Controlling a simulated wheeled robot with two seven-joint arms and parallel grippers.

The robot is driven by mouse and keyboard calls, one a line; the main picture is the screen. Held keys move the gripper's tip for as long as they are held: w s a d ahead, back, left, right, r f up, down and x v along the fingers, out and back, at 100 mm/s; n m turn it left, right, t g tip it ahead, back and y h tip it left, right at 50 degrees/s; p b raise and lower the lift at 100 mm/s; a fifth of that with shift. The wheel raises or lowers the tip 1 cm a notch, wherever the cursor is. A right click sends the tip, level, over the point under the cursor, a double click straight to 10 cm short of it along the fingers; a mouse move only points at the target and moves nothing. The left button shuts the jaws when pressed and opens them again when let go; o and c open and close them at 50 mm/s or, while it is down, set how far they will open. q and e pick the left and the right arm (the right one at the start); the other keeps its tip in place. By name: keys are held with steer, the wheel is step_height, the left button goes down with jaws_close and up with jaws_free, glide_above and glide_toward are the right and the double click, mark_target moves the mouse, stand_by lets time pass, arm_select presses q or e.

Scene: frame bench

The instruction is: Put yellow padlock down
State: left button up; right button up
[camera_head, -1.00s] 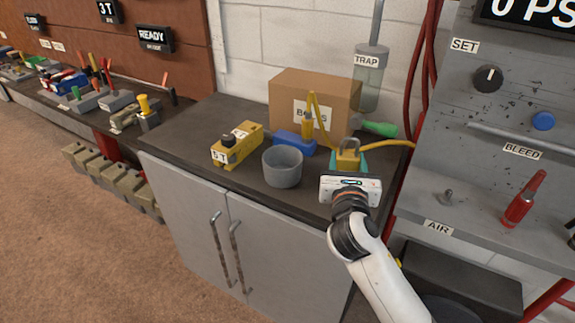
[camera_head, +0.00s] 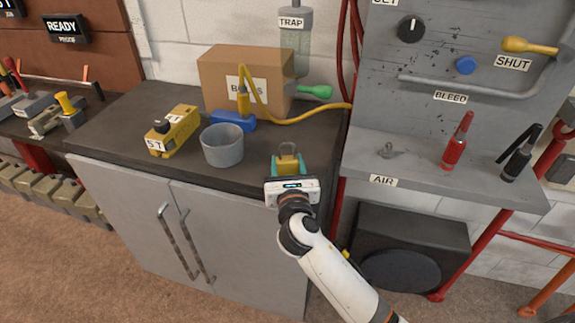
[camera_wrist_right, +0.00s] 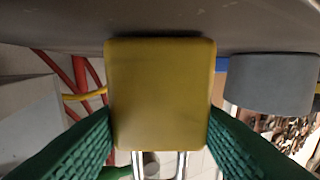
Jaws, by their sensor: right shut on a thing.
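The yellow padlock (camera_head: 288,165) is upright, with its shackle up, between the teal fingers of my right gripper (camera_head: 290,168). The gripper is shut on it near the front right of the dark bench top (camera_head: 130,112). In the right wrist view the padlock body (camera_wrist_right: 160,95) fills the middle, with green ribbed finger pads on both sides. Its base is at or very close to the bench surface (camera_wrist_right: 260,25); I cannot tell whether it touches. My left gripper is not in view.
A grey cup (camera_head: 222,147) stands left of the padlock. A yellow jack (camera_head: 173,130), a blue-based tool (camera_head: 235,121) and a cardboard box (camera_head: 215,80) stand farther left and back. A grey panel with a shelf (camera_head: 400,160) is to the right.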

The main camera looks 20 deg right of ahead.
steer(key=o, duration=0.7)
steer(key=shift+f, duration=0.15)
steer(key=shift+c, duration=0.2)
steer(key=o, duration=0.4)
steer(key=shift+o, duration=0.2)
steer(key=shift+s, duration=0.15)
steer(key=s+a, duration=0.2)
steer(key=s, duration=0.9)
steer(key=shift+s+a+r, duration=0.2)
steer(key=shift+s, duration=0.05)
